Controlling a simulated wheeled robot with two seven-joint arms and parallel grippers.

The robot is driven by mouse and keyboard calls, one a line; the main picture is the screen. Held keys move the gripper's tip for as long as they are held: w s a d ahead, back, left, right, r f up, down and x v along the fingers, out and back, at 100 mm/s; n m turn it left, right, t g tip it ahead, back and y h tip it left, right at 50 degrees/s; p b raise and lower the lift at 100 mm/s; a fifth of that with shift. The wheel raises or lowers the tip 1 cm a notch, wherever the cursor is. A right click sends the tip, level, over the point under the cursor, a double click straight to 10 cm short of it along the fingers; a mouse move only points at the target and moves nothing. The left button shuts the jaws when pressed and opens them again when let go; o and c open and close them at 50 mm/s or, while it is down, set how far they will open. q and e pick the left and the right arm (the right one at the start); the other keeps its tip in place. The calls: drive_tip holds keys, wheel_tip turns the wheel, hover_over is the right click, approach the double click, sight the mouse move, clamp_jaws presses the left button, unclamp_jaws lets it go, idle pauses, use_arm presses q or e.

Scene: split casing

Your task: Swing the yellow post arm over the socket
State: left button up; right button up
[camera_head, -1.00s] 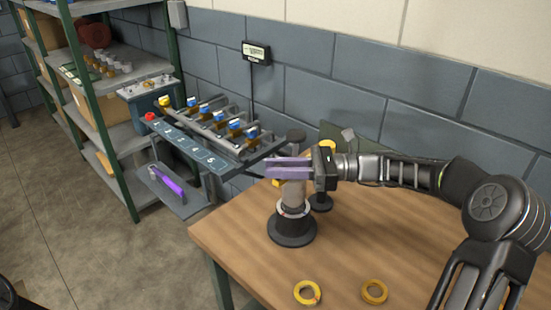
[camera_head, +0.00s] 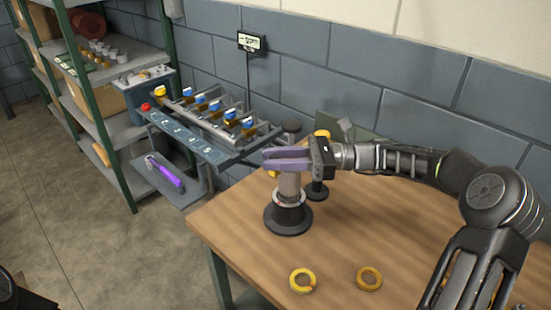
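A grey cylinder (camera_head: 289,186) stands upright in a round black base (camera_head: 288,218) on the wooden table. My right gripper (camera_head: 287,159), with purple fingers, comes in from the right at the cylinder's top. The fingers hide that top, and I cannot tell whether they touch it or how wide they are apart. A yellow part (camera_head: 322,134) shows just behind the gripper, and another yellow bit (camera_head: 274,173) shows left of the cylinder. I cannot tell which belongs to the post arm. A black stand (camera_head: 317,189) is behind the cylinder. No socket can be made out. My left gripper is out of view.
Two yellow rings, a left one (camera_head: 302,280) and a right one (camera_head: 369,278), lie on the table (camera_head: 240,240) near the front. A numbered rack (camera_head: 195,138) with several blue-and-yellow parts stands at the left. Shelving (camera_head: 95,110) is farther left. The wall is close behind.

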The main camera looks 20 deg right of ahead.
drive_tip(key=v, duration=0.7)
drive_tip(key=shift+d+p, duration=0.35)
drive_tip(key=shift+p, duration=0.05)
drive_tip(key=shift+s, duration=0.15)
